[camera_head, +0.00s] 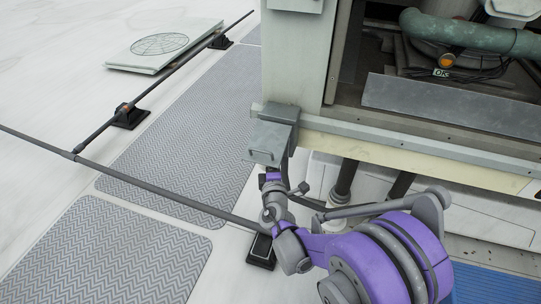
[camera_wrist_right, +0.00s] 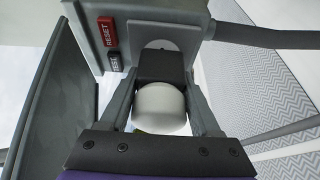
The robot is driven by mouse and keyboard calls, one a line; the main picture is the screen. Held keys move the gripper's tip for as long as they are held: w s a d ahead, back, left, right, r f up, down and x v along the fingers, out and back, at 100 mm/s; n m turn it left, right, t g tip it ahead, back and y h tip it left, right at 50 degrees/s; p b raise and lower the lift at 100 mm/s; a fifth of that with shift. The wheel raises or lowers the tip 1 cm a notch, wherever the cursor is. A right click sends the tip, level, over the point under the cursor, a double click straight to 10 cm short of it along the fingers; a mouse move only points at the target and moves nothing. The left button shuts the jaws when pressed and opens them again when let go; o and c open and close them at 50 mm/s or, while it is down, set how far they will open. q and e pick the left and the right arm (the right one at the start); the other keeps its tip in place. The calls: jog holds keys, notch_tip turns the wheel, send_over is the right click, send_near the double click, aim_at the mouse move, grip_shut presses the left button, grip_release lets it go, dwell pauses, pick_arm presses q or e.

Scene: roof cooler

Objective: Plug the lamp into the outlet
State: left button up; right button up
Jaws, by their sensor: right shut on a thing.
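The lamp is a white rounded cap (camera_wrist_right: 160,108) on a black square body (camera_wrist_right: 162,67). My right gripper (camera_wrist_right: 161,78) is shut on the lamp, one finger on each side of it. The grey outlet box (camera_wrist_right: 160,12) has a red RESET button (camera_wrist_right: 108,31) and a black TEST button (camera_wrist_right: 113,58). The lamp's black body is up against the pale round socket face (camera_wrist_right: 155,45); its prongs are hidden, so I cannot tell how far in they are. In the head view the outlet box (camera_head: 280,116) is on the cooler's corner, my right gripper (camera_head: 272,180) just below it.
The outlet's grey cover flap (camera_head: 264,144) stands open; it also shows at left in the wrist view (camera_wrist_right: 50,95). The cooler cabinet (camera_head: 293,60) is open at right. A dark conduit (camera_head: 160,188) crosses the roof near grey walkway mats (camera_head: 110,255).

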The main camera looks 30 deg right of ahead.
jog(key=shift+w+d, duration=0.35)
jog(key=shift+d, duration=0.05)
jog(key=o, duration=1.3)
jog(key=shift+o, duration=0.2)
jog(key=p+v, duration=0.1)
jog(key=v, duration=0.9)
jog(key=shift+s+a, duration=0.15)
jog(key=shift+s, duration=0.2)
